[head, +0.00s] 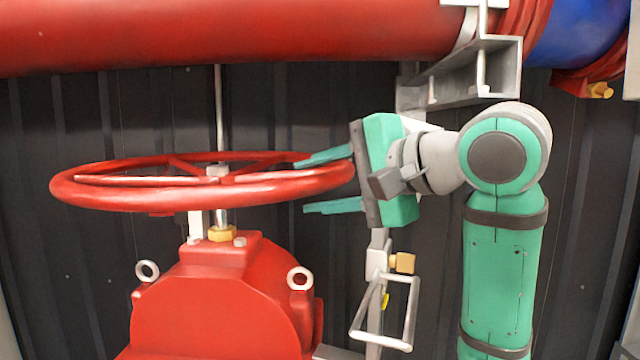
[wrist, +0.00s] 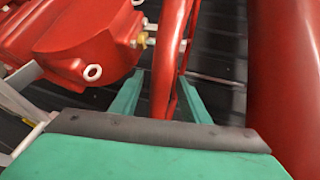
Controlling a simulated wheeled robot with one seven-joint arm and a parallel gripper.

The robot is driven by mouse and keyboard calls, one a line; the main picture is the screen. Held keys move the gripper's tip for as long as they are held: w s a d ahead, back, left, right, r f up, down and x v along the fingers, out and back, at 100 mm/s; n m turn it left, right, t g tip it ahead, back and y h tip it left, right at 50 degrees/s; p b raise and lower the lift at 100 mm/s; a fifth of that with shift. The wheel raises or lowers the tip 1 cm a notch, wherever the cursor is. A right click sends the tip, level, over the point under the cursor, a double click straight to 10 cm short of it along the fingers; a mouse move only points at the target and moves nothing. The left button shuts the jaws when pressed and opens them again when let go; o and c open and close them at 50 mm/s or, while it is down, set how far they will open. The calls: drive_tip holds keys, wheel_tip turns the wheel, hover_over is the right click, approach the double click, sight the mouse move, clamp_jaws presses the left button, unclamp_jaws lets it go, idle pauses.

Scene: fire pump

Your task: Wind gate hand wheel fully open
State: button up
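The red gate hand wheel (head: 120,197) lies level on a vertical stem above the red valve body (head: 215,300) in the head view. My green gripper (head: 318,184) reaches in from the right at the wheel's right edge. One finger is above the rim and the other below it, with a visible gap between them. In the wrist view the wheel rim (wrist: 172,60) runs between the two spread green fingers (wrist: 160,98). The rim is between the fingers, and they do not look clamped on it. Part of the rim close to the palm is hidden in the head view.
A large red pipe (head: 230,35) crosses above the wheel, joining a blue section (head: 580,35) at right. A grey bracket (head: 470,75) hangs above my arm. A metal handle (head: 385,315) with a brass fitting sits below my gripper. Dark corrugated wall stands behind.

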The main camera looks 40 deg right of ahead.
drive_tip(key=v, duration=1)
drive_tip(key=shift+s, duration=0.4)
drive_tip(key=shift+r, duration=0.1)
